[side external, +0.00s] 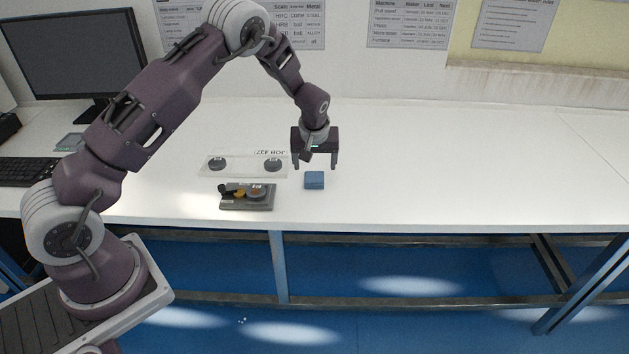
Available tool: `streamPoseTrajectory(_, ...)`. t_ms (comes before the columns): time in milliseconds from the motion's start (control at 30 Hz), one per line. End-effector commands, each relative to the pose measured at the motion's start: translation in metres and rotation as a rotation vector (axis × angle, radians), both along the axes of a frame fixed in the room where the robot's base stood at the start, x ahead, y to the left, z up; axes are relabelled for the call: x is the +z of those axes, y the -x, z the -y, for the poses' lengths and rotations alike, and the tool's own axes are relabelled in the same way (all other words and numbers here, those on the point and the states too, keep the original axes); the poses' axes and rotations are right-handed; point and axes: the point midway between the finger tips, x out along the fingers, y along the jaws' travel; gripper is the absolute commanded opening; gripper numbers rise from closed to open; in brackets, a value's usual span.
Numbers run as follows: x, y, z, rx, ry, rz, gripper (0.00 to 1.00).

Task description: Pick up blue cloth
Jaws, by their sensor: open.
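The blue cloth (314,180) is a small folded blue block lying on the white table, right of the grey device. My gripper (315,165) is just above and behind it in the picture, pointing down. Its two fingers are spread apart, one to each side of the cloth, with nothing between them. The fingertips look higher than the cloth; I cannot tell the exact gap.
A grey device (262,203) with a small black and yellow part sits left of the cloth. A clear tray (245,172) with two dark discs lies behind it. A monitor (72,55) and keyboard (28,170) stand far left. The white table (470,170) is clear at right.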

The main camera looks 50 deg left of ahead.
Motion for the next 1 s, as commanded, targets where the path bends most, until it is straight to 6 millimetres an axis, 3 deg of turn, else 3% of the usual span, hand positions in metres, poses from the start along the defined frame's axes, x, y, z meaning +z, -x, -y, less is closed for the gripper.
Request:
streamPoseTrajectory(400,-0.063,-0.018,-0.020,0.003,-0.001,-0.003,0.76)
streamPoseTrajectory(667,-0.069,-0.020,-0.022,0.002,-0.002,-0.003,0.76)
streamPoseTrajectory(767,-0.069,-0.020,-0.022,0.002,-0.002,-0.003,0.61)
streamPoseTrajectory(1000,-0.069,-0.020,-0.022,0.002,-0.002,-0.003,0.14)
